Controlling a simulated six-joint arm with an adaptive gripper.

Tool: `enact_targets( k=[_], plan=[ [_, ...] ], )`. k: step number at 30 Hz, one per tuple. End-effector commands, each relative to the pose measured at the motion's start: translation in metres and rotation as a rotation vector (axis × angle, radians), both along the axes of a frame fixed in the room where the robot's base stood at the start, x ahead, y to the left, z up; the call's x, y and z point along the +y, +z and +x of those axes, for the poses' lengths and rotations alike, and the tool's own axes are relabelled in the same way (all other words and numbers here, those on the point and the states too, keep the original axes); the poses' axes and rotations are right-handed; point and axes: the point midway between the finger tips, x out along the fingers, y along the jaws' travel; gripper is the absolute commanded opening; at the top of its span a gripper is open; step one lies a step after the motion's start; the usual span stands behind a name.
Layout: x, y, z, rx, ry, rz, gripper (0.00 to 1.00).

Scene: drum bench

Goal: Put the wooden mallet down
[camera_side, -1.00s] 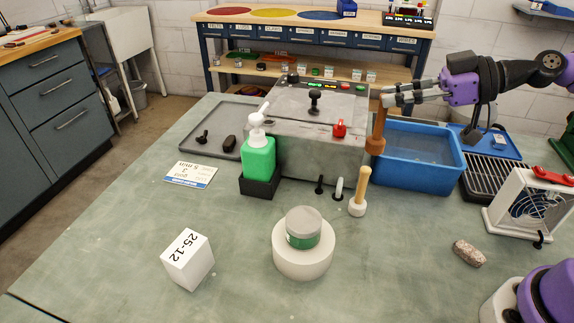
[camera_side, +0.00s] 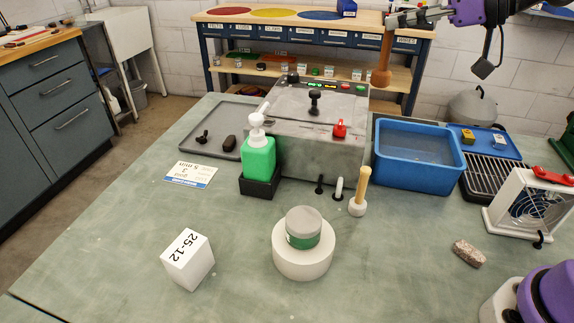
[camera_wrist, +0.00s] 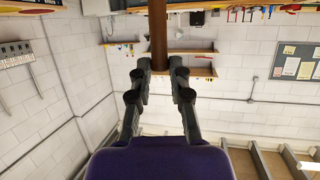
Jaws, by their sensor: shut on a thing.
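The wooden mallet (camera_side: 383,66) hangs upright from my gripper (camera_side: 392,21), its brown handle between the fingers and its wider reddish-brown head at the bottom. It is raised in the air behind the blue basin, at the height of the back bench in the side view. In the wrist view my gripper (camera_wrist: 159,72) is shut on the brown handle (camera_wrist: 158,35), and the head is out of view there. Nothing touches the mallet's lower end.
Below stand the grey drum machine (camera_side: 310,115) with a red knob, the blue basin (camera_side: 415,155) and a black rack (camera_side: 486,178). A pale-handled tool (camera_side: 361,190) stands upright in front of the machine. A green bottle (camera_side: 258,155) stands left.

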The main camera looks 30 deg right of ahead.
Motion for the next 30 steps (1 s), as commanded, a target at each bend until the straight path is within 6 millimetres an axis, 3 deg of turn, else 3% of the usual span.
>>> enact_targets(
  k=[5, 12, 18, 27, 30],
  plan=[
    [-0.035, -0.010, 0.037, -0.001, -0.241, 0.001, 0.00],
    [-0.106, -0.013, 0.074, -0.002, -0.702, 0.001, 0.00],
    [-0.152, -0.004, 0.072, -0.002, -1.030, 0.002, 0.00],
    [-0.185, 0.012, 0.049, -0.002, -1.334, 0.001, 0.00],
    [-0.187, -0.016, 0.047, 0.008, -1.342, -0.006, 0.00]
  ],
)
